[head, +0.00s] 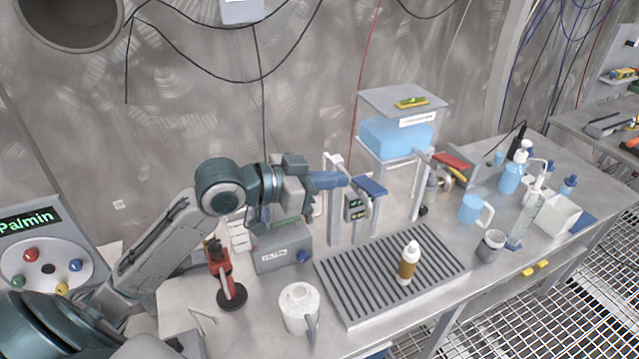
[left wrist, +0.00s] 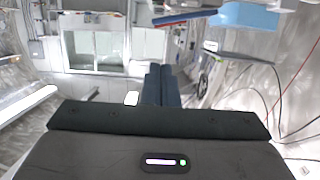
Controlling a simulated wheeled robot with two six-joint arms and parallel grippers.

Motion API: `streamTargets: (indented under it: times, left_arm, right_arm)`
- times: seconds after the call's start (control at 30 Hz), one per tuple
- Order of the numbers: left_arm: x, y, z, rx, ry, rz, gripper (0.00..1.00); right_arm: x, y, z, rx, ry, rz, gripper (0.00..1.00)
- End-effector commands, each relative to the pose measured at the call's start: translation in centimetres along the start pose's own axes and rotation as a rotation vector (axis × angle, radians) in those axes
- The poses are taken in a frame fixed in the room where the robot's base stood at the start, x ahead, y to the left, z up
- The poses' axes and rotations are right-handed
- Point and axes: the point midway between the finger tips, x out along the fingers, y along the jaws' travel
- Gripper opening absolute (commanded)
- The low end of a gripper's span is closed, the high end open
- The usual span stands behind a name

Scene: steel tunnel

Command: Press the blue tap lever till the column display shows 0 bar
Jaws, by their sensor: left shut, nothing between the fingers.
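The blue tap lever (head: 371,187) sticks out at the top of a tap above the grey slatted drip tray (head: 340,290). The small column display (head: 355,204) sits just below it with green lit characters too small to read. My left gripper (head: 345,180) is shut and empty, close to the left of the blue lever at about its height; I cannot tell whether it touches. In the left wrist view its two fingers (left wrist: 162,86) lie together, and a blue bar (left wrist: 185,17), seemingly the lever, shows above them. My right gripper is not in view.
A bottle with amber liquid (head: 408,262) stands on the drip tray.

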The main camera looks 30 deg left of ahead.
Motion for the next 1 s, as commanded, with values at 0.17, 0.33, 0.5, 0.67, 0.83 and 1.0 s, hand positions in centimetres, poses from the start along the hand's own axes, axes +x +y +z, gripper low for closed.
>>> streamTargets:
  times: [0.17,0.33,0.5,0.67,0.83,1.0]
  left_arm:
    - [-1.2,-0.2,0.2,0.004,-0.003,-0.005,0.0]
    - [-2.0,-0.1,0.2,0.003,-0.002,-0.003,0.0]
    - [-2.4,0.0,0.1,0.001,-0.001,0.0,0.0]
    - [-2.5,0.1,0.0,0.0,0.001,0.001,0.0]
    - [-2.5,0.0,0.0,0.0,0.001,0.001,0.0]
    - [-2.5,0.0,0.0,0.0,0.001,0.001,0.0]
  right_arm:
    - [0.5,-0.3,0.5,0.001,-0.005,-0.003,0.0]
    - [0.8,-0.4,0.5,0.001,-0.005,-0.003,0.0]
    - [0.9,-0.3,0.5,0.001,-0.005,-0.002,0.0]
    - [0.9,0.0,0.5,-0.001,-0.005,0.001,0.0]
    - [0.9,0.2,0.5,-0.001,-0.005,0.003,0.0]
    - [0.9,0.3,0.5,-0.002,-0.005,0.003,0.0]
